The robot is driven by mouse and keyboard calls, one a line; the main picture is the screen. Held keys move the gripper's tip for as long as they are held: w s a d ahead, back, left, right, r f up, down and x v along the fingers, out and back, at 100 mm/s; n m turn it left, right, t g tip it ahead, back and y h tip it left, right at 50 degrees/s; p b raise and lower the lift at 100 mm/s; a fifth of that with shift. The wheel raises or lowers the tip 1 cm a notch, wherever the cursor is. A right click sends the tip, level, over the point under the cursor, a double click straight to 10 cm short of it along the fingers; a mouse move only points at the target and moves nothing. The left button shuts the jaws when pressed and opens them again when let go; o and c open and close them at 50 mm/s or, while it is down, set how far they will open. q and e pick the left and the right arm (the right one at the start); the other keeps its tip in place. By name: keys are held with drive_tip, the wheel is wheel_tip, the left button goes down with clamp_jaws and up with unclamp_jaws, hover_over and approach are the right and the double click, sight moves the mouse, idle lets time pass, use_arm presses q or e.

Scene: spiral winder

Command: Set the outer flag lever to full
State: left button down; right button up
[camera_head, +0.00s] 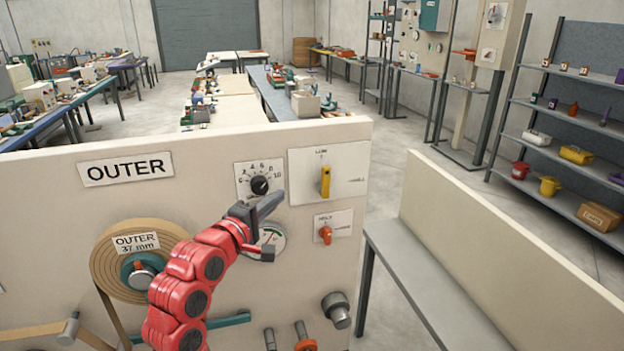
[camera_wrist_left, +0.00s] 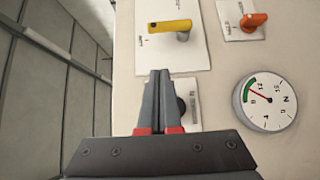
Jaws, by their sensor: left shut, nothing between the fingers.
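The yellow flag lever (camera_head: 325,181) sits on a white plate (camera_head: 350,165) on the cream OUTER panel. It stands upright, pointing at the LOW label; the FULL label is to its right. In the left wrist view the lever (camera_wrist_left: 170,26) lies sideways beyond the fingertips. My left gripper (camera_head: 272,205) is shut and empty, below and left of the lever, apart from it. Its fingers (camera_wrist_left: 160,75) partly cover the dial knob's plate in the wrist view. My right gripper is out of view.
Close by on the panel are a black numbered dial knob (camera_head: 260,185), an orange HOLD lever (camera_head: 325,234) and a round gauge (camera_wrist_left: 265,101). A tape roll (camera_head: 110,265) is at left. A grey bench (camera_head: 420,290) with a cream backboard stands at right.

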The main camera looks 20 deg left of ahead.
use_arm(q)
drive_tip(key=p, duration=0.4)
approach(326, 183)
drive_tip(key=w+a+r, duration=0.2)
drive_tip(key=w+a, duration=0.2)
drive_tip(key=w, duration=0.1)
drive_tip(key=d, duration=0.1)
drive_tip(key=w+d+p, duration=0.1)
drive_tip(key=d, duration=0.1)
drive_tip(key=shift+w+d+f+p, duration=0.1)
drive_tip(key=shift+w+d+p, duration=0.15)
drive_tip(key=shift+w+p, duration=0.1)
drive_tip(key=shift+w, duration=0.1)
